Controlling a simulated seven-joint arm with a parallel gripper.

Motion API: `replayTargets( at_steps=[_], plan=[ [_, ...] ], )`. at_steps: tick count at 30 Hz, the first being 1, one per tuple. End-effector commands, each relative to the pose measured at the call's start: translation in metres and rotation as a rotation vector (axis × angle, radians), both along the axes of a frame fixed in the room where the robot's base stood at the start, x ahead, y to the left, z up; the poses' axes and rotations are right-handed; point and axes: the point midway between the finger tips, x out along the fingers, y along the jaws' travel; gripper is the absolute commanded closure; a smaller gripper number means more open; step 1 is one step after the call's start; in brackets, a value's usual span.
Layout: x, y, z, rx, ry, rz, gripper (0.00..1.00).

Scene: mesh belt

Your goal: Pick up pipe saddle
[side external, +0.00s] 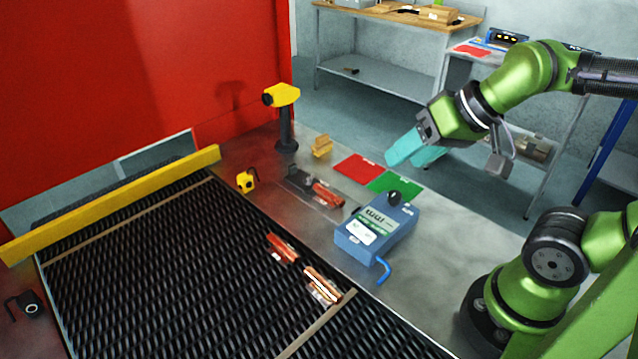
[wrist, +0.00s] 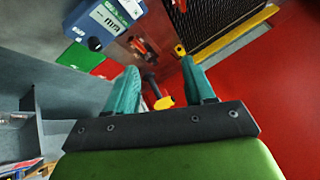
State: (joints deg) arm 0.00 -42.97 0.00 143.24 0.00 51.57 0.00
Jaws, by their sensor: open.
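Two copper-red, pipe-like pieces lie on the black mesh belt (side external: 150,265) near its right edge: one farther back (side external: 283,248) and one nearer (side external: 322,286). A similar red piece (side external: 328,194) lies on the metal table beside a dark plate, and a reddish piece also shows in the wrist view (wrist: 140,46). I cannot tell for sure which of these is the pipe saddle. My gripper (side external: 402,150) has teal fingers and is high above the table's back right, apart from all pieces. In the wrist view its fingers (wrist: 160,76) are spread with nothing between them.
A blue meter box (side external: 372,232) with a black knob stands right of the belt. Red (side external: 357,168) and green (side external: 396,186) mats lie behind it. A yellow-headed post (side external: 284,120) stands at the back. A yellow bar (side external: 120,200) crosses the belt's far end. The table's right part is clear.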

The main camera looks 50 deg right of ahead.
Motion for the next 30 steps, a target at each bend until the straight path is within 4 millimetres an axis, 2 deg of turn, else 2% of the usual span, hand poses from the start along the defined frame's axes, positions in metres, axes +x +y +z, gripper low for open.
replayTargets(
  at_steps=[7,11,14,20,24,30],
  plan=[
    [0.0,0.0,-0.001,0.0,0.005,0.0,0.47],
    [0.007,-0.001,-0.013,-0.001,0.065,-0.002,0.47],
    [0.026,-0.004,-0.019,-0.012,0.13,-0.001,0.47],
    [0.086,-0.015,-0.032,-0.085,0.279,0.059,0.47],
    [0.131,-0.025,-0.05,-0.15,0.374,0.127,0.47],
    [0.183,-0.04,-0.075,-0.237,0.467,0.229,0.47]
  ],
)
